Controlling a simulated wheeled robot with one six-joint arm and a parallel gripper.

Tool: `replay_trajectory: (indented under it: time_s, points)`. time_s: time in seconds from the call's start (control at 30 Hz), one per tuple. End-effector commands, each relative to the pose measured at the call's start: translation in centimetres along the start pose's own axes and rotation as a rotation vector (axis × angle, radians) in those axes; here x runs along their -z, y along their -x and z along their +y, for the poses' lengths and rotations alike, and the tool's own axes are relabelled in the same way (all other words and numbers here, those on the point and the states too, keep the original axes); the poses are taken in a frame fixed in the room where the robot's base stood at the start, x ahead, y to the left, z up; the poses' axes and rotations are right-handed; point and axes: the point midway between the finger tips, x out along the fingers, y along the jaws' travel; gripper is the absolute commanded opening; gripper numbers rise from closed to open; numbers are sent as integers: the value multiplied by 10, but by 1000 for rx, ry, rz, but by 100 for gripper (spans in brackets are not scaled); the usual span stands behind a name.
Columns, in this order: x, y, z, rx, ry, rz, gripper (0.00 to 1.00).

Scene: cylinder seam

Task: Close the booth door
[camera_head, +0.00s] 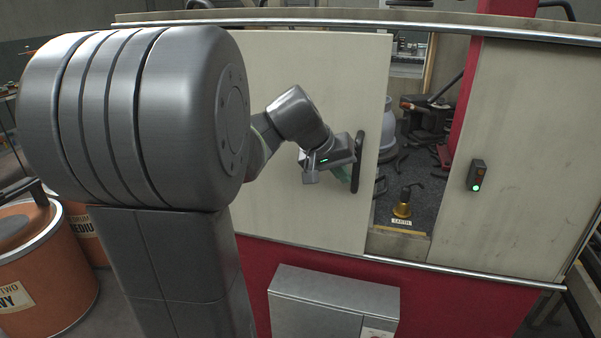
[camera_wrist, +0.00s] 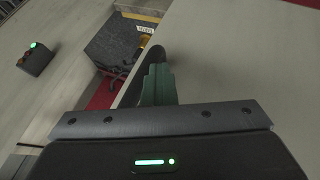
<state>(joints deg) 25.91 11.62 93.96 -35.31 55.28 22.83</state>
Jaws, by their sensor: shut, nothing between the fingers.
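The booth door (camera_head: 310,90) is a pale sliding panel between an upper and a lower rail. It stands partly open, with a gap between its right edge and the fixed panel at right. A dark upright handle (camera_head: 359,162) is on the door near that edge. My gripper (camera_head: 345,173) is at the handle's left side, its green fingers partly hidden by the wrist. In the wrist view the green fingers (camera_wrist: 158,84) are together, and the handle (camera_wrist: 154,57) shows just beyond them. I cannot tell if they touch it.
The fixed panel (camera_head: 520,150) at right carries a switch box (camera_head: 477,175) with a lit green light. Through the gap are a brass fitting (camera_head: 403,203) and dark equipment. A grey box (camera_head: 333,303) stands below the door. Orange drums (camera_head: 45,265) stand at left.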

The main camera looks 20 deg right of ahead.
Motion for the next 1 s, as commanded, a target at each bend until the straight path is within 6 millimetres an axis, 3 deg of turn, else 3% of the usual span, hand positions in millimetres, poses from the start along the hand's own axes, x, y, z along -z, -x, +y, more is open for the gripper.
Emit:
replay_trajectory:
  time_s: [0.03, 0.2, 0.5, 0.73, 1.0]
  points:
    - [-4, -7, 19, -5, -9, -3, 0]
    - [-13, -27, 69, -5, -8, -3, 0]
    - [-26, -58, 142, -3, -5, -3, 0]
    - [-32, -72, 173, -2, -2, 0, 0]
    - [-35, -79, 185, -1, 0, 0, 0]
